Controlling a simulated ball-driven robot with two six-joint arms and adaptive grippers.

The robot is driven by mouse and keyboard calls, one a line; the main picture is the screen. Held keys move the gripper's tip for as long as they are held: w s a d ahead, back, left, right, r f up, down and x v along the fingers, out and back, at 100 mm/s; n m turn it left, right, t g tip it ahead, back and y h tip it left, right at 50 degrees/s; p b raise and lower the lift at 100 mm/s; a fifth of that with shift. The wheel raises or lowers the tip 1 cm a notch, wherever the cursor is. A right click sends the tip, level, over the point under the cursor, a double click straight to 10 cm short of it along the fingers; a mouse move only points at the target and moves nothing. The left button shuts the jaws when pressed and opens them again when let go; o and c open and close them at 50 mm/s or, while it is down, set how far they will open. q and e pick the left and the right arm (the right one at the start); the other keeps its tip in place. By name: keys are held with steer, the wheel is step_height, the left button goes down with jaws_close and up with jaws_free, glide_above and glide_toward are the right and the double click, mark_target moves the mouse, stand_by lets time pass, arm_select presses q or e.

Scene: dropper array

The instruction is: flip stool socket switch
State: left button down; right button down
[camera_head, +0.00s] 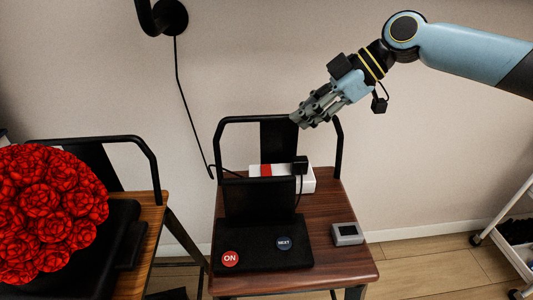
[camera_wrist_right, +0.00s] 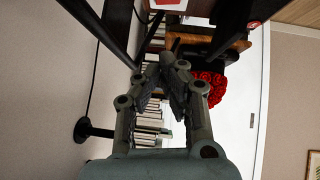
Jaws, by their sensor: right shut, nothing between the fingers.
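The wooden stool (camera_head: 318,213) with a black metal back stands in the middle of the head view. On its seat, behind a black panel, lies a white power socket (camera_head: 307,184) with a red switch (camera_head: 266,170) at its left part. A black plug sits in its right part. My right gripper (camera_head: 299,121) is shut and empty, above and behind the socket by the top of the stool's back, apart from the switch. In the right wrist view my fingers (camera_wrist_right: 170,60) meet at the tips. My left gripper is not in view.
A black box with a red ON button (camera_head: 230,258) and a NEXT button (camera_head: 284,243) lies at the seat's front. A small grey device (camera_head: 347,234) is to its right. Red roses (camera_head: 45,215) stand on another seat at left. A white cart (camera_head: 514,250) is at right.

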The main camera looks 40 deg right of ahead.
steer(key=b, duration=0.2)
glide_above(268, 167)
steer(key=f, duration=0.6)
steer(key=shift+s+f, duration=0.3)
steer(key=shift+f, duration=0.05)
steer(key=f, duration=0.3)
steer(key=shift+w+f+b, duration=0.2)
steer(key=shift+w+b, duration=0.05)
steer(key=shift+b, duration=0.05)
steer(key=shift+w+f, duration=0.1)
steer(key=shift+f, duration=0.35)
steer(key=shift+w+d+f+g+b, duration=0.1)
steer(key=shift+w+f+g+b, duration=0.05)
steer(key=shift+f+g+b, duration=0.3)
steer(key=shift+r, duration=0.1)
